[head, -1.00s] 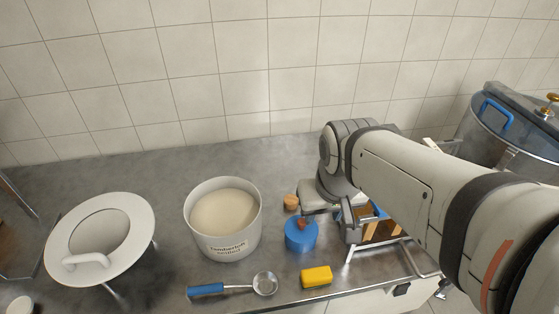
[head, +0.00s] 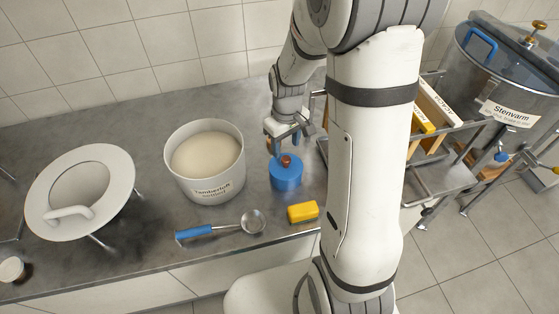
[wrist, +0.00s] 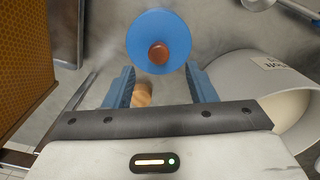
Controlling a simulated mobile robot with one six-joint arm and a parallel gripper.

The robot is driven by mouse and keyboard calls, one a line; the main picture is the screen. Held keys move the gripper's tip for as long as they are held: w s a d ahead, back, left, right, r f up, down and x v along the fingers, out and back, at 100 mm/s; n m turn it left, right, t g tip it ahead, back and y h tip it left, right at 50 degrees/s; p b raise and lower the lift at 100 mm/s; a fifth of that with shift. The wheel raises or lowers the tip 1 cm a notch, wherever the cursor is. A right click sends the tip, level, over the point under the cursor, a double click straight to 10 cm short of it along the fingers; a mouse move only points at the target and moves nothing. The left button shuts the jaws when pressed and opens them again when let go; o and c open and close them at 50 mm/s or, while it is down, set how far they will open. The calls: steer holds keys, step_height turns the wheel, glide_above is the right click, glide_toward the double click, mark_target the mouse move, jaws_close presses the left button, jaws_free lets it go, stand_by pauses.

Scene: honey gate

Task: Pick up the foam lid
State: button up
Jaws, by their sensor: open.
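A round blue piece with a reddish-brown knob (head: 286,173) stands on the metal counter. In the wrist view its blue disc (wrist: 140,38) lies just beyond my fingertips, with the knob near its middle. I take this for the foam lid, though no label shows. My gripper (head: 285,143) points down just behind and above it. In the wrist view, my gripper (wrist: 160,70) is open, with nothing held between its two blue fingers. A small wooden piece (wrist: 142,95) shows below, between the fingers and partly hidden by my gripper.
A white pot (head: 168,165) of pale contents stands left of the blue piece. A blue-handled ladle (head: 212,230) and a yellow sponge (head: 302,212) lie in front. A white wide-rimmed piece with a handle (head: 120,165) is at far left. A rack (head: 440,150) and steel tank (head: 490,75) are right.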

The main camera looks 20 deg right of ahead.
mark_target(286, 159)
step_height(286, 159, down, 7)
steer(key=shift+d+f, duration=0.1)
steer(key=shift+f, duration=0.1)
steer(key=shift+c, duration=0.5)
steer(key=c, duration=1)
steer(key=shift+o, duration=0.2)
